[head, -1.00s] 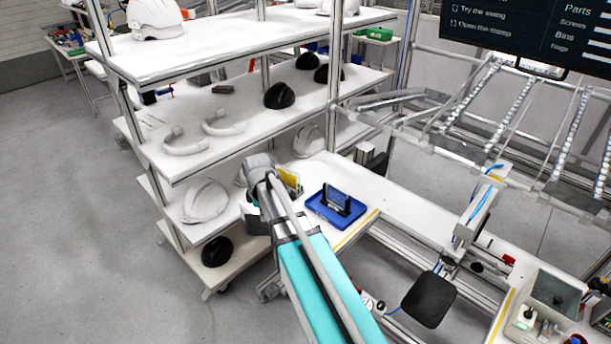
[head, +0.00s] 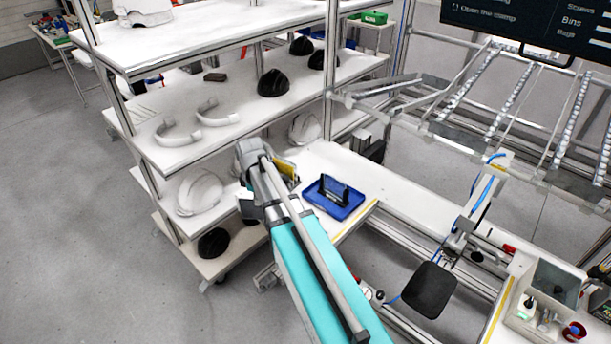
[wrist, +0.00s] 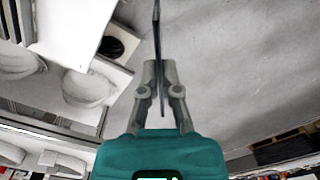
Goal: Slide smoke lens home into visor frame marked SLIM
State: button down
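In the wrist view my gripper (wrist: 160,80) has its fingers closed on both sides of a thin dark plate (wrist: 157,28), seen edge-on, which looks like the smoke lens. The plate reaches beyond the fingertips and also back between the fingers. In the head view my arm's wrist hides the fingers and the plate. A blue tray (head: 352,211) lies on the white bench to the right of my wrist, apart from it. A dark upright piece (head: 333,188) stands in the tray, perhaps the visor frame; no SLIM marking is readable.
A white shelf rack (head: 180,150) with white and black helmet shells stands left of and behind my arm. A yellow piece (head: 286,168) is close beside my wrist. The white bench (head: 400,208) is clear right of the tray. A dark square pad (head: 430,290) is at lower right.

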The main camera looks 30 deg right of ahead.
jog(key=s+d+r+m+p, duration=0.1)
jog(key=d+r+m+p, duration=0.1)
jog(key=d, duration=0.5)
jog(key=s+d+r+m+p, duration=0.1)
jog(key=d+r+m+p, duration=0.1)
jog(key=d+m, duration=0.3)
jog(key=d+r, duration=0.1)
jog(key=d, duration=0.2)
jog(key=shift+p, duration=0.4)
jog(key=shift+d+f, duration=0.1)
jog(key=shift+f, duration=0.05)
jog(key=shift+f+b, duration=2.8)
jog(key=shift+b, duration=0.1)
notch_tip(320, 180, down, 6)
jog(key=b, duration=0.6)
jog(key=shift+f, duration=0.25)
dwell(1.9)
